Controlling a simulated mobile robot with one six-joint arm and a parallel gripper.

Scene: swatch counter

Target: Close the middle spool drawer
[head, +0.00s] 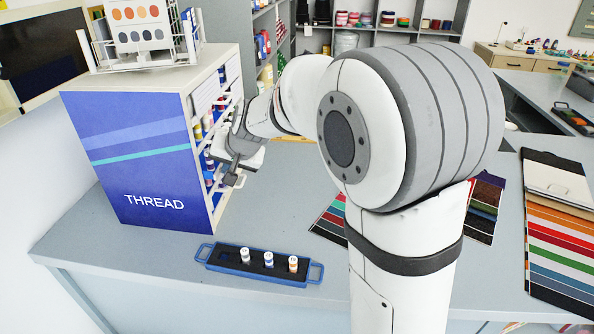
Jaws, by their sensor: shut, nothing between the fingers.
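A blue thread cabinet (145,160) marked "THREAD" stands on the counter at the left. Its side to the right holds tiers of coloured spools, partly hidden by my arm. My gripper (236,181) is shut and empty in front of that spool side, about mid-height to low. I cannot tell whether it touches a drawer. The middle spool drawer cannot be made out clearly behind my gripper, so how far it stands open is not visible.
A blue-handled tray (222,263) with three spools lies on the counter (160,262) in front of the cabinet. Fabric swatch cards (560,225) lie at the right. A wire rack (140,28) with a colour card stands on top of the cabinet.

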